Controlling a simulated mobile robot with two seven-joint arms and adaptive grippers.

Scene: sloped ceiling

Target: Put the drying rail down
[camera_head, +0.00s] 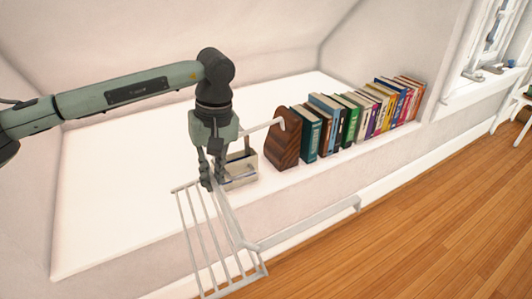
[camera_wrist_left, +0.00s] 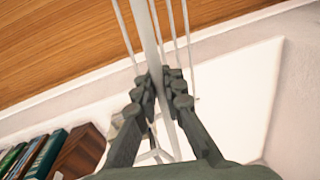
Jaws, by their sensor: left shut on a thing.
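The drying rail (camera_head: 208,238) is a white metal rack with several parallel bars. It hangs tilted over the front edge of the white ledge (camera_head: 105,205), partly over the floor. One long arm of it reaches right to about the ledge's front face. My left gripper (camera_head: 207,178) points down and is shut on a bar at the rail's upper end. In the left wrist view the bar (camera_wrist_left: 150,40) runs between the closed fingers (camera_wrist_left: 163,85). Whether the rail touches the ledge cannot be told. My right gripper is not in view.
A small metal-coloured box (camera_head: 243,180) stands just behind and right of the gripper. A dark wooden bookend (camera_head: 284,140) and a row of books (camera_head: 350,118) fill the ledge to the right. The ledge's left part is bare. The wooden floor (camera_head: 430,220) in front is clear.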

